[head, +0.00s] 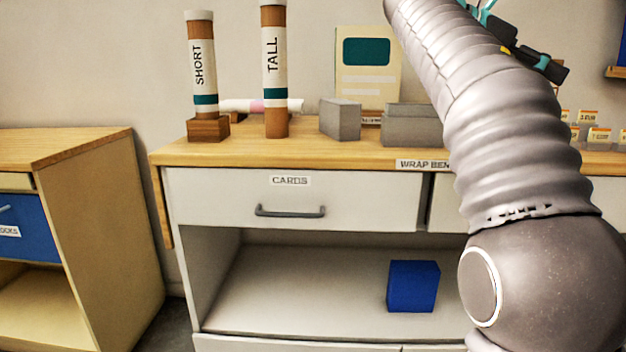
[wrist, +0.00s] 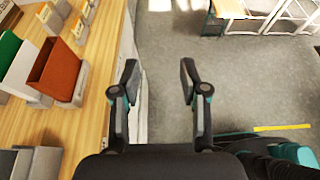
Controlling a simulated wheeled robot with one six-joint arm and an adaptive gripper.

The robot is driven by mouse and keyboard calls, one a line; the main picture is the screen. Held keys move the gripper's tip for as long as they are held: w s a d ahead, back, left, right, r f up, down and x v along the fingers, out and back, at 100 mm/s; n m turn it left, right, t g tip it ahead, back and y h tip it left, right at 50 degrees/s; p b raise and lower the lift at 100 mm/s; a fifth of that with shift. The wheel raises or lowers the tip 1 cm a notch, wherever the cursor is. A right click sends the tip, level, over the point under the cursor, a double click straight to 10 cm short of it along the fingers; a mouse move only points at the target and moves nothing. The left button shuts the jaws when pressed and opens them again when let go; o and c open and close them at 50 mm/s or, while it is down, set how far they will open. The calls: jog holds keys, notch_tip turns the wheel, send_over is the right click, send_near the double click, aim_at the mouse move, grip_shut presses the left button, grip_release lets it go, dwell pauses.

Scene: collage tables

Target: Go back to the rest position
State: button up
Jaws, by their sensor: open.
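My gripper (wrist: 158,85) is open in the wrist view, with nothing between its fingers. It hangs over the grey floor, just right of the bench edge. In the head view my arm rises across the right side. The gripper's fingertips are not clear there; only dark and teal parts show at the top right.
The wooden-topped wrap bench (head: 350,154) carries a SHORT tube (head: 202,65), a TALL tube (head: 273,70) and grey blocks (head: 410,125). Its CARDS drawer (head: 350,195) is shut. A blue cube (head: 412,286) sits on the shelf below. Open floor (wrist: 215,85) lies beside the bench.

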jog(key=w+a+f+m+t+y, duration=0.2)
jog(key=w+f+m+t, duration=0.25)
jog(key=w+f, duration=0.4)
jog(key=s+a+f+m+y, duration=0.1)
jog(key=a+f+m+y, duration=0.25)
jog(key=f, duration=0.75)
jog(key=s+a+f+m+y+p, duration=0.1)
jog(key=s+a+f+m+y, duration=0.25)
jog(key=s+f, duration=0.3)
jog(key=s+a+f+m+y, duration=0.2)
jog(key=s+a+f+m, duration=0.1)
jog(key=s+a+f, duration=0.3)
jog(key=s+a+f+m+t+y, duration=0.1)
jog(key=s+f, duration=0.3)
jog(key=s, duration=0.3)
jog(key=s+a+f+m+t+y+p, duration=0.1)
jog(key=s+f, duration=0.3)
jog(key=s, duration=0.4)
jog(key=shift+a+f+m, duration=0.15)
jog(key=shift+a+m, duration=0.3)
jog(key=shift+a, duration=0.25)
